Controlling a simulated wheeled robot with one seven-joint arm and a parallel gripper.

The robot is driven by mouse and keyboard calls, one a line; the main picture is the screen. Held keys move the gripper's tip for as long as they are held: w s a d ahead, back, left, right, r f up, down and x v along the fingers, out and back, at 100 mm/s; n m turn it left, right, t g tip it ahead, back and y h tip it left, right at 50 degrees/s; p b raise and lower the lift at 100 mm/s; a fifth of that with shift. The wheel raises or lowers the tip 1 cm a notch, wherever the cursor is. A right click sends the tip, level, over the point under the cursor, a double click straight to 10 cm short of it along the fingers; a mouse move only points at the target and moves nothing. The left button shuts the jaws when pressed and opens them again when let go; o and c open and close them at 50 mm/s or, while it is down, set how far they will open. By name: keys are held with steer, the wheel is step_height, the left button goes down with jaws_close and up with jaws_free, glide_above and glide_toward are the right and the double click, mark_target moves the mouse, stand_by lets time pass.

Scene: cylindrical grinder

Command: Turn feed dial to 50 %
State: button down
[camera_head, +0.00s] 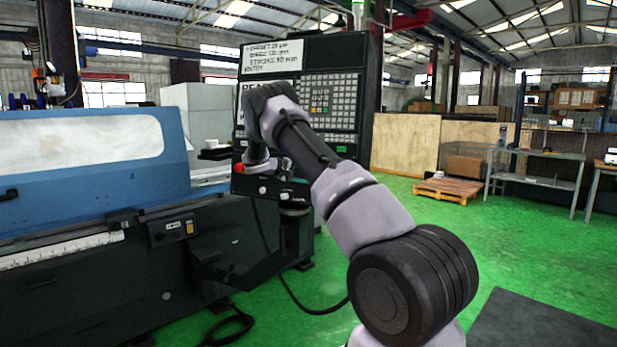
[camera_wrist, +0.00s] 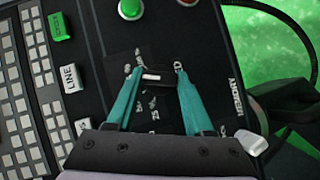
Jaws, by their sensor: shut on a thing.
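The feed dial (camera_wrist: 152,76) is a small dark knob with a pale bar on its face, set in the black panel in the wrist view. My gripper (camera_wrist: 159,82) has two teal fingers, one on each side of the dial, and is shut on it. White scale markings lie around the dial. They are partly covered by the fingers and too blurred to read, so the setting cannot be told. In the head view my arm reaches to the lower part of the grinder's control panel (camera_head: 366,100). The dial is hidden there.
A green round button (camera_wrist: 131,8), a lit green key (camera_wrist: 60,25) and a LINE key (camera_wrist: 69,78) lie near the fingers. The blue grinder (camera_head: 80,185) stands left; green floor (camera_head: 490,240) is open at right.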

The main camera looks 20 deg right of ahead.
steer(key=n+h, duration=0.2)
steer(key=n, duration=0.1)
steer(key=shift+a+f, duration=0.15)
steer(key=shift+f, duration=0.05)
steer(key=shift+f+n+t+h, duration=0.1)
steer(key=shift+n+t+h, duration=0.7)
steer(key=shift+n, duration=1.1)
steer(key=shift+n+h, duration=0.3)
steer(key=shift+c, duration=1.6)
jaws_free()
steer(key=v, duration=1)
steer(key=shift+a, duration=0.35)
steer(key=shift+s, duration=0.1)
